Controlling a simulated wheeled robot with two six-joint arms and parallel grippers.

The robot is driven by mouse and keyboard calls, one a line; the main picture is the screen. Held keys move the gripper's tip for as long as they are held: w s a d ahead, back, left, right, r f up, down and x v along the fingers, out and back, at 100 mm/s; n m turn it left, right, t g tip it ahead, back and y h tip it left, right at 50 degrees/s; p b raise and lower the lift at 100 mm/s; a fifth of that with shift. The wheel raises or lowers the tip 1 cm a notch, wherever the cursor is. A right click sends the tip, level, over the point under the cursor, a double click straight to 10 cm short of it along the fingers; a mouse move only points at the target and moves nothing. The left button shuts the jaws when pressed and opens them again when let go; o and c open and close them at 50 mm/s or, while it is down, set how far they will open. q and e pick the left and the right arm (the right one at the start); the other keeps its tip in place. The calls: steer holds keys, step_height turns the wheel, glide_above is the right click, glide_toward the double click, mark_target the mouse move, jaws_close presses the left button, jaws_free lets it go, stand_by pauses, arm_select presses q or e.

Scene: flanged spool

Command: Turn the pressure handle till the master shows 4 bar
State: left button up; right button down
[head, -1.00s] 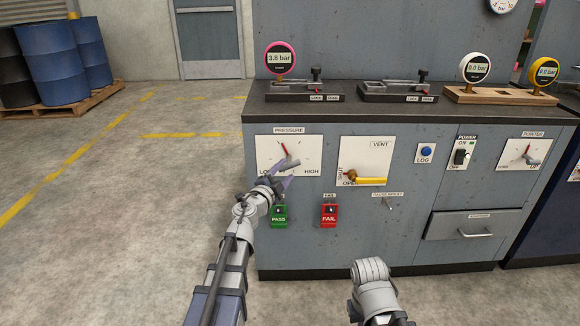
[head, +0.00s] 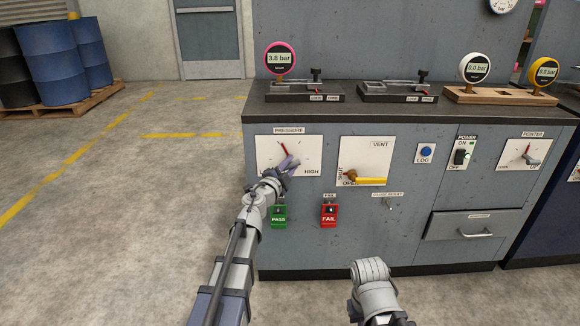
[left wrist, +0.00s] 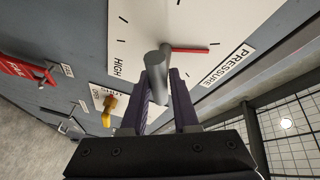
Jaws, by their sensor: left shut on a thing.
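The master gauge (head: 279,59) with a pink rim stands at the bench's left and reads 3.8 bar. The pressure plate (head: 309,151) on the front panel runs from LOW to HIGH. Its red pointer (head: 284,147) tilts up and slightly left in the head view. My left gripper (head: 287,164) is shut on the grey pressure handle, partly hiding it. In the left wrist view the handle (left wrist: 158,78) sits between the fingers, with the red pointer (left wrist: 190,50) beyond it. My right gripper cannot be made out; only part of that arm shows at the bottom.
The vent plate (head: 375,150) with a yellow lever (head: 372,180) is right of the pressure plate. Green PASS (head: 279,215) and red FAIL (head: 329,214) switches sit below. Two clamp fixtures and white and yellow gauges stand on the bench top (head: 350,112).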

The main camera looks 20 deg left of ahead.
arm_select(q)
jaws_close()
steer(key=shift+f+n+b, duration=0.2)
steer(key=shift+n+b, duration=0.1)
steer(key=shift+b, duration=0.1)
steer(key=shift+r+n+t+b, duration=0.15)
steer(key=shift+n+t+b, duration=0.25)
steer(key=shift+n, duration=0.1)
steer(key=o, duration=0.8)
jaws_free()
